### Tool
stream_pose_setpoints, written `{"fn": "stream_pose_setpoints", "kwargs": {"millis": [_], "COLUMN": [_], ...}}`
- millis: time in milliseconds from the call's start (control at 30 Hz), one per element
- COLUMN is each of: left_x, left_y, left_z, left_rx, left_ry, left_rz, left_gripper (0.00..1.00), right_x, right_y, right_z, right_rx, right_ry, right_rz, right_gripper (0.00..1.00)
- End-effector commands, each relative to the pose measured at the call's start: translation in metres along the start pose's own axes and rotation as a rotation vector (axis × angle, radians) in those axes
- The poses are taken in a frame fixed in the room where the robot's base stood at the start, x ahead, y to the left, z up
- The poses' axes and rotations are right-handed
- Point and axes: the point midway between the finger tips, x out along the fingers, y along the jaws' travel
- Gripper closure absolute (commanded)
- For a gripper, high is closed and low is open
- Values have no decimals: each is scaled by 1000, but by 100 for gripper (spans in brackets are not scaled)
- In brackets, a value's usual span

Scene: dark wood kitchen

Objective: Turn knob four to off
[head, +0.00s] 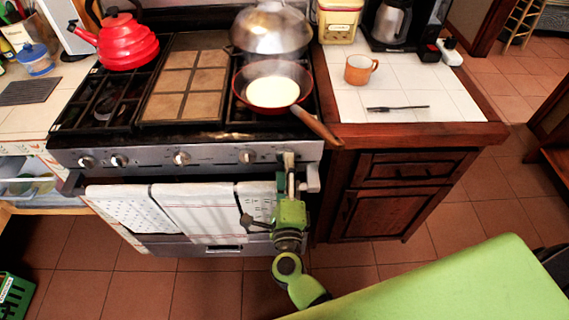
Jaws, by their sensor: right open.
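The stove's front panel (215,158) carries a row of several round metal knobs. The knob farthest right (287,156) is partly hidden by my right gripper (289,172). The knob just left of it (247,156) is in plain view. Other knobs sit at the panel's middle (181,158) and left end (87,162). I see no numbers on them, and their settings are too small to read. My right gripper is open, pointing up at the rightmost knob from below; I cannot tell if it touches it. My left gripper is not in view.
Towels (195,205) hang on the oven rail below the knobs. A pan (272,93) has its wooden handle reaching past the stove's front right edge, above the gripper. A red kettle (122,40) stands back left. A wooden cabinet (390,195) stands right of the stove.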

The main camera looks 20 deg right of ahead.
Motion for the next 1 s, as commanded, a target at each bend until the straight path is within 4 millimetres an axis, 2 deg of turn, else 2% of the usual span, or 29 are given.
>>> {"fn": "stream_pose_setpoints", "kwargs": {"millis": [33, 200, 433, 600, 1000], "left_x": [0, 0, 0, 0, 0], "left_y": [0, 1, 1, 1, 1], "left_z": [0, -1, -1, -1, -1], "left_rx": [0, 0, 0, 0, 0], "left_ry": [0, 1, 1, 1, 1], "left_rz": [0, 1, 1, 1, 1], "left_gripper": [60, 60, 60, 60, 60], "right_x": [-13, -50, -85, -94, -94], "right_y": [2, 1, 1, 0, 0], "right_z": [-1, -1, -1, -1, -1], "right_rx": [-1, 1, 0, 2, 2], "right_ry": [1, 1, 2, 1, 1], "right_rz": [4, 4, 2, 0, 0], "right_gripper": [52, 52, 52, 52, 52]}}
